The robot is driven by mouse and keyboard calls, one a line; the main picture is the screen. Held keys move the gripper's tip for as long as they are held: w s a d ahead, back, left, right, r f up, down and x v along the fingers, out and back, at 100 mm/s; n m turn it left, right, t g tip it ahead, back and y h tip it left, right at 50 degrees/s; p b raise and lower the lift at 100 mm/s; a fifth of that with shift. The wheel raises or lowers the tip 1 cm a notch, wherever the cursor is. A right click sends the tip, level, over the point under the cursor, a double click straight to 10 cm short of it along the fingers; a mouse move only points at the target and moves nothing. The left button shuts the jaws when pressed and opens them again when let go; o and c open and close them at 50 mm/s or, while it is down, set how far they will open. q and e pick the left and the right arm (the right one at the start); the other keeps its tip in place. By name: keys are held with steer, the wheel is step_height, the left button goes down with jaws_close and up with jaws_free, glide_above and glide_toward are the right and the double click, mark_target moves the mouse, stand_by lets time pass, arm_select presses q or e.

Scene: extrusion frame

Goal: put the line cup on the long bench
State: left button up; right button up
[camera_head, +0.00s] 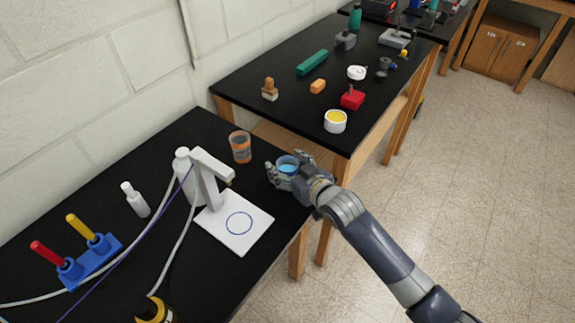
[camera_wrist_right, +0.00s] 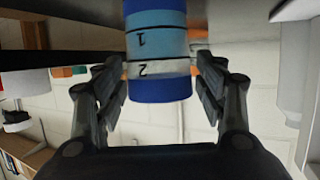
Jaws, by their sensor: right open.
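A blue cup (camera_head: 287,165) stands at the right edge of the near black bench (camera_head: 130,245). In the right wrist view the cup (camera_wrist_right: 158,50) shows blue and white bands with the numbers 1 and 2. My right gripper (camera_head: 286,172) is open, with its fingers on either side of this cup; in the right wrist view the fingers (camera_wrist_right: 158,95) leave small gaps beside it. An orange banded cup (camera_head: 240,147) stands left of it. I cannot tell which is the line cup. A second black bench (camera_head: 250,80) lies beyond. My left gripper is not in view.
A white stand with a circle-marked plate (camera_head: 238,222), a white bottle (camera_head: 135,199) and a blue rack (camera_head: 93,262) are on the near bench. The far bench holds a yellow-topped white cup (camera_head: 335,121), a red block (camera_head: 352,97) and several other items.

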steer(key=shift+r, duration=0.1)
steer(key=v, duration=1.2)
steer(key=shift+b, duration=0.45)
